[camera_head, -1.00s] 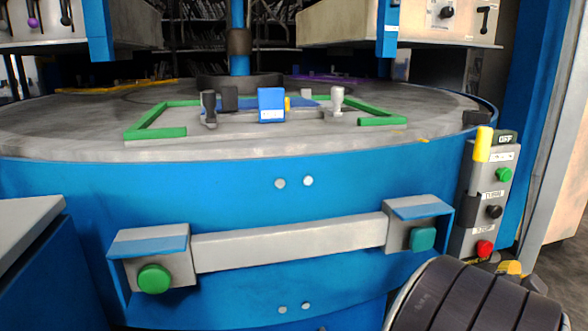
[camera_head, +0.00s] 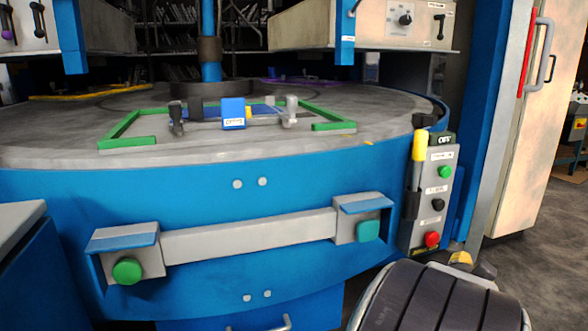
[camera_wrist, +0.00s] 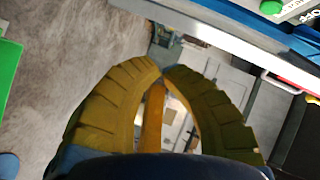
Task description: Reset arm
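My gripper (camera_wrist: 160,69) shows in the wrist view as two ribbed yellow fingers that curve inward. Their tips meet, and nothing is visible held at the tips. Grey floor lies beyond on the left, with pale cabinet-like shapes behind the fingers. In the head view my dark arm is at the bottom right, in front of the blue machine (camera_head: 200,205). A small yellow part shows behind the arm, but the fingers cannot be made out there.
The round grey table (camera_head: 60,135) carries a green frame (camera_head: 127,141) and a blue block (camera_head: 233,112). A control box (camera_head: 428,215) with green, black and red buttons stands close behind my arm. Open floor (camera_head: 545,235) lies at the right.

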